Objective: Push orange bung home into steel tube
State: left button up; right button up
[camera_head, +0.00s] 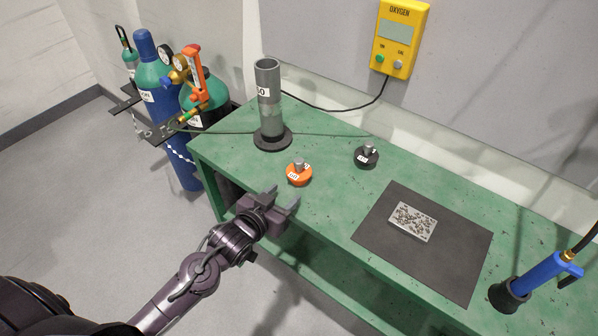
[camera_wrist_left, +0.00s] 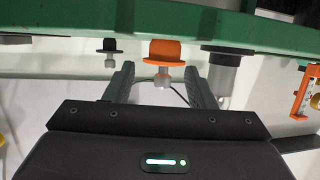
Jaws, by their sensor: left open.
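The orange bung (camera_head: 299,175) stands on the green table near its front edge, with a grey knob on top. The steel tube (camera_head: 268,100) stands upright on a dark round base at the table's back left, apart from the bung. My left gripper (camera_head: 281,197) is open and empty at the front edge, just short of the bung. In the left wrist view, which looks upside down, the orange bung (camera_wrist_left: 164,52) shows ahead between the two open fingers (camera_wrist_left: 157,73). The steel tube (camera_wrist_left: 222,78) is to their right there. My right gripper is not in view.
A black bung (camera_head: 366,157) with a grey knob stands right of the orange one. A dark mat (camera_head: 460,262) carries a speckled plate (camera_head: 412,222). A blue torch-like tool (camera_head: 540,278) is at far right. Gas cylinders (camera_head: 155,85) stand left of the table (camera_head: 330,215).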

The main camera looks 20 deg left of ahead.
aim_at(296, 168)
pick_arm(q)
jog(key=shift+w+a+r+m+t+h, duration=0.15)
jog(key=shift+w+a+r+t+h, duration=0.1)
jog(key=shift+w+t+h, duration=0.2)
jog(key=shift+w+a+r+m+t+h, duration=0.15)
jog(key=shift+w+r+t+h, duration=0.1)
jog(key=shift+w+t+h, duration=0.15)
jog(key=shift+w+a+r+m+t+h, duration=0.15)
jog(key=shift+w+r+m+t+h, duration=0.2)
jog(key=shift+t+h, duration=0.2)
jog(key=shift+w+r, duration=0.15)
jog(key=shift+w, duration=0.05)
jog(key=shift+p+x, duration=0.35)
jog(key=shift+x, duration=0.9)
jog(key=p+x, duration=0.1)
jog(key=x, duration=0.3)
jog(key=shift+w, duration=0.15)
jog(key=shift+w+f+p, duration=0.25)
jog(key=shift+w+p, duration=0.05)
jog(key=shift+w, duration=0.05)
